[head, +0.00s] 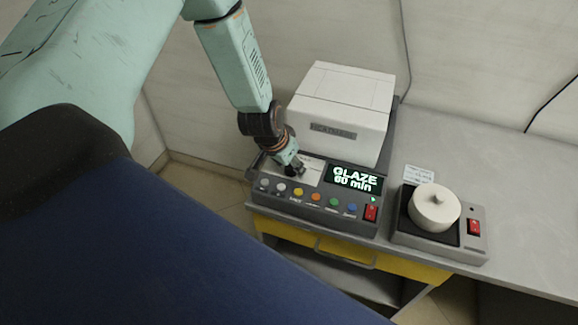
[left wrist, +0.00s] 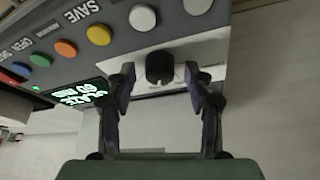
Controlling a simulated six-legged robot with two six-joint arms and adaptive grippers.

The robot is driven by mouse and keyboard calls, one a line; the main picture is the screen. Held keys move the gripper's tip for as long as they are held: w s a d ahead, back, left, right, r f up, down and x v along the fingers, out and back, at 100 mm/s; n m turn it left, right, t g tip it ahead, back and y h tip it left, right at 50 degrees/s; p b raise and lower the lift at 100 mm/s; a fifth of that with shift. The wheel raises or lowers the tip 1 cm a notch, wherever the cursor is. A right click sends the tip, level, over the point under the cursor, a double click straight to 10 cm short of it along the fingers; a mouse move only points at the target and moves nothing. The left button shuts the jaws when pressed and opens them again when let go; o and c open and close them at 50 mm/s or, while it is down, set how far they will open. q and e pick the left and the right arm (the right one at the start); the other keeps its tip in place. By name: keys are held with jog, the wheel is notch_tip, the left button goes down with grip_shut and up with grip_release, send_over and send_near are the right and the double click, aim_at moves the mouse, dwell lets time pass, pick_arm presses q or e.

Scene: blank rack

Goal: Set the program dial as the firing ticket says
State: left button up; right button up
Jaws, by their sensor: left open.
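The program dial, a black round knob (left wrist: 160,67), sits on a pale plate of the control panel in the left wrist view. My left gripper (left wrist: 160,80) is open, with one fingertip on each side of the dial; I cannot tell whether they touch it. In the head view my left gripper (head: 296,169) points down at the panel (head: 285,202) and mostly hides the dial. The display (head: 354,178) reads "GLAZE 60 min". A small white ticket (head: 418,174) stands behind the grey unit on the right; its print is too small to read. My right gripper is not in view.
A white box-shaped kiln (head: 340,105) stands behind the panel. Several coloured buttons (head: 316,197) and a red switch (head: 371,212) line the panel's front. The bench (head: 535,215) is clear on the right.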

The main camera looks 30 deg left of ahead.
pick_arm(q)
grip_shut()
jog(key=shift+r+n+p, duration=0.15)
jog(key=shift+n+p, duration=0.15)
jog(key=shift+p, duration=0.2)
jog(key=shift+n+p, duration=0.3)
jog(key=shift+p, duration=0.05)
jog(key=shift+w, duration=0.1)
grip_release()
dwell(0.3)
